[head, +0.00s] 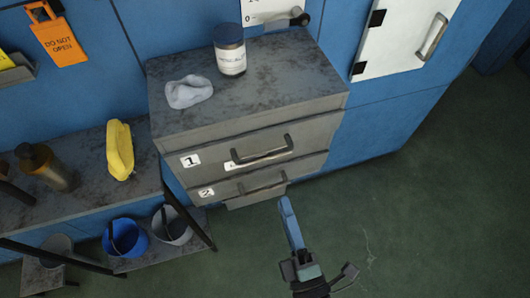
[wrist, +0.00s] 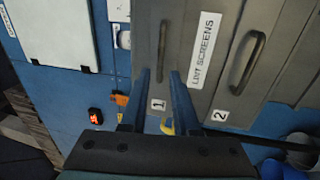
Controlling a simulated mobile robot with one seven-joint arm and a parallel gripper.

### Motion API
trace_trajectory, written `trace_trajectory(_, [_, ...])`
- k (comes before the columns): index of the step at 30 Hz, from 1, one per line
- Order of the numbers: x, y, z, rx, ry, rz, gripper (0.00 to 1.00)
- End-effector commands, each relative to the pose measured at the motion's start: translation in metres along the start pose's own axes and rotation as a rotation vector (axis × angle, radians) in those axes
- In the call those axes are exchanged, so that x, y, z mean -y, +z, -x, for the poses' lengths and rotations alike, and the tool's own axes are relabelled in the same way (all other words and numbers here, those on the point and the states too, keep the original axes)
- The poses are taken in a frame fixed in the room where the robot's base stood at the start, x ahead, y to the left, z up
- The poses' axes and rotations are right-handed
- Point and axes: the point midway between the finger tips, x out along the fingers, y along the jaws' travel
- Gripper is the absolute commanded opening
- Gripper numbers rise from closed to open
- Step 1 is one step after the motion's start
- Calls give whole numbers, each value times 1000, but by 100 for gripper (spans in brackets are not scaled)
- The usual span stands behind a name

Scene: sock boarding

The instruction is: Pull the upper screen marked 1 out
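The upper screen drawer marked 1 (head: 215,157) is in the grey cabinet (head: 165,130) in the head view. Its dark bar handle (head: 262,150) runs along its front, and the drawer looks closed. In the wrist view, which is turned sideways, the upper handle (wrist: 163,50) stands beyond my fingers near the label 1. My gripper (head: 285,202) is below and in front of the drawers in the head view. In the wrist view my gripper (wrist: 160,73) has its two blue fingers apart, with nothing between them. I see no contact with the handle.
The lower drawer marked 2 (head: 222,190) has its own handle (head: 262,182). A white-labelled jar (head: 231,58) and a grey cloth (head: 188,92) sit on the cabinet top. A shelf (head: 85,200) with a yellow item and bottle is at left, buckets below. Floor at right is clear.

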Motion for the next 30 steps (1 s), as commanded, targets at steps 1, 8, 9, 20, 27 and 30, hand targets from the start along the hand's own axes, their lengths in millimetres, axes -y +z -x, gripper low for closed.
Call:
trace_trajectory(1, [2, -3, 4, -12, -5, 8, 30])
trace_trajectory(8, [0, -5, -20, -22, 1, 12, 30])
trace_trajectory(9, [0, -6, -28, -22, 1, 11, 30])
trace_trajectory(20, [0, -7, -100, -21, 0, 10, 30])
trace_trajectory(27, [2, -7, -122, -19, -1, 10, 30])
trace_trajectory(30, [2, -7, -124, -19, -2, 10, 30])
